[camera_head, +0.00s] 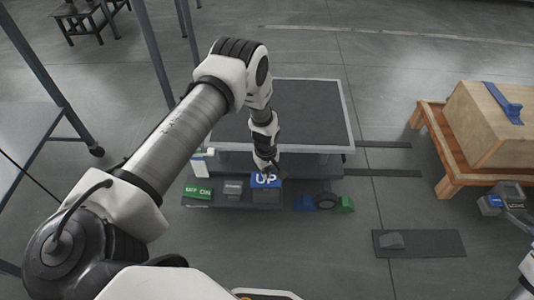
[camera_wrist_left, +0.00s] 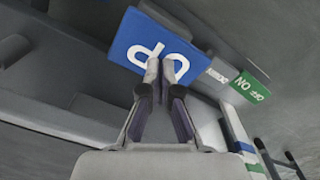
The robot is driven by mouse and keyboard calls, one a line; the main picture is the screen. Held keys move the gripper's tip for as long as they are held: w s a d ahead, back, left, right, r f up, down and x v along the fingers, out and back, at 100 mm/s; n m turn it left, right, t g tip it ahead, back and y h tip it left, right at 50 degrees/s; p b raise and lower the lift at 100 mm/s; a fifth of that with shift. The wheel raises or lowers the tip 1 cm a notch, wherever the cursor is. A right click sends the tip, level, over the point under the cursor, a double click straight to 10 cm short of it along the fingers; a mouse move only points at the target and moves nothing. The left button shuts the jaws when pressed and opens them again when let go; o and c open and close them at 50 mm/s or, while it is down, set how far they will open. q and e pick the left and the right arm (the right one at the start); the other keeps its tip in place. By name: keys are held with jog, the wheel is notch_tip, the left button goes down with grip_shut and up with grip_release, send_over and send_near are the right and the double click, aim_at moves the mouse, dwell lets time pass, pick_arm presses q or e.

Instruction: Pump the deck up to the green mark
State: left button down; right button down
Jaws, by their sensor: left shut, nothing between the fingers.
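The deck (camera_head: 285,112), a dark grey platform with a light frame, lies in the middle of the head view. In front of it is a dark base strip with a blue UP pedal (camera_head: 266,181), which also shows in the left wrist view (camera_wrist_left: 135,42). My left gripper (camera_head: 268,171) is shut and empty, its fingertips at the UP pedal; in the left wrist view the closed tips (camera_wrist_left: 166,68) overlap its lower edge. I cannot tell whether they touch it. A white post with green and blue bands (camera_wrist_left: 240,147) stands beside the deck.
A green ON/OFF block (camera_head: 198,192) and a grey block (camera_head: 233,188) sit left of the UP pedal. A wooden crate (camera_head: 495,120) stands on a stand at right. A dark floor mat (camera_head: 435,243) carries a grey pedal.

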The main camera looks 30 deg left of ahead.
pick_arm(q)
jog(key=shift+f+b, duration=1.25)
jog(key=shift+f, duration=0.4)
notch_tip(320, 180, up, 3)
jog(key=p, duration=0.3)
jog(key=shift+r+p, duration=0.2)
jog(key=shift+p, duration=0.1)
jog(key=shift+f, duration=0.1)
